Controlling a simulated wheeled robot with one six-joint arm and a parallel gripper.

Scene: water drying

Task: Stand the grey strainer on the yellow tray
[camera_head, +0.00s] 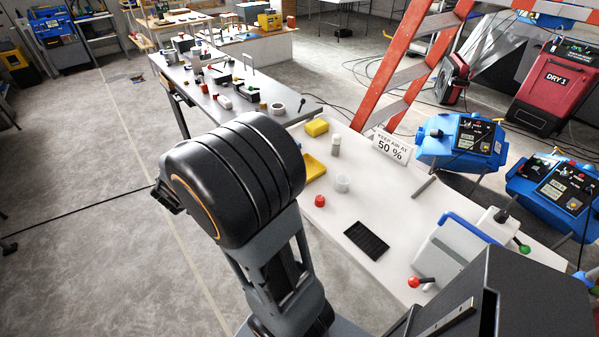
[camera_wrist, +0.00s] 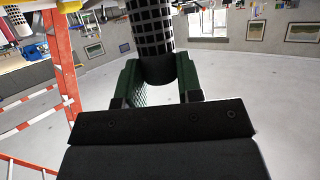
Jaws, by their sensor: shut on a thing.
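The yellow tray (camera_head: 314,170) lies on the white table, its left part hidden behind my arm in the head view. In the wrist view my gripper (camera_wrist: 158,82) has its green-padded fingers shut around a dark cylinder with a grid of light openings, which looks like the grey strainer (camera_wrist: 152,34). Its plain dark end sits between the fingers, and its other end runs out of the top of the picture. In the head view the strainer and the fingers cannot be made out behind my arm.
An orange ladder (camera_head: 400,75) stands behind.

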